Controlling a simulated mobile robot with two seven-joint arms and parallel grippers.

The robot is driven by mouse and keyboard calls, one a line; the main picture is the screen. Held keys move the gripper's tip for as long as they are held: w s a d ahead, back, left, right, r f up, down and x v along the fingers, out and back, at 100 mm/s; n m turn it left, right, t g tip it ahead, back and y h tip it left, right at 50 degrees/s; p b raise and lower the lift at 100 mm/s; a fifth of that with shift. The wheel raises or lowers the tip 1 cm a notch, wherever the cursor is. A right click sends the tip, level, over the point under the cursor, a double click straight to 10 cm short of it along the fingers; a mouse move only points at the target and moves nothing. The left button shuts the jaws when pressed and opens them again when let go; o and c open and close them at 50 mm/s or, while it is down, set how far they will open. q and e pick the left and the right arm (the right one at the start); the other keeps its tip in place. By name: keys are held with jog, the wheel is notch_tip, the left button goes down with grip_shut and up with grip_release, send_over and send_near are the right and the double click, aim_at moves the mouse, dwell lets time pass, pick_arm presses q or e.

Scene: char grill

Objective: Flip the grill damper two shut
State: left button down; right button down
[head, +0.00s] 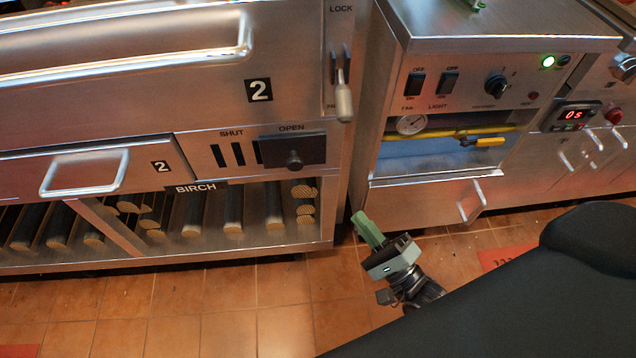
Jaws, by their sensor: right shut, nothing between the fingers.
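The grill damper two is a dark sliding plate (310,148) with a round black knob (294,160), on the steel grill front. The plate sits under the OPEN label, at the right end. Dark vent slots (228,155) show uncovered to its left, under the SHUT label. My right gripper (364,224), with green fingers, is shut and empty. In the picture it is below and right of the knob, apart from it, over the gap between the grill and the neighbouring unit. My left gripper is not in view.
A lock lever (343,100) hangs at the grill's upper right. A drawer handle (85,172) sticks out at left, above a birch log rack (190,188). The neighbouring unit has switches, a gauge (411,124) and a handle (470,202). The tiled floor (240,315) in front is mostly clear.

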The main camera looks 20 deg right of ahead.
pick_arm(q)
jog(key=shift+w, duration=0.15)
pick_arm(e)
jog(key=shift+w, duration=0.1)
send_near(298, 156)
jog(key=w+d, duration=0.2)
jog(key=w, duration=0.1)
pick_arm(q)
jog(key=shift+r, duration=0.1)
pick_arm(e)
jog(key=a, duration=0.1)
jog(key=w+a, duration=0.1)
jog(key=a, duration=0.1)
jog(key=shift+w+r, duration=0.2)
jog(key=shift+r, duration=0.2)
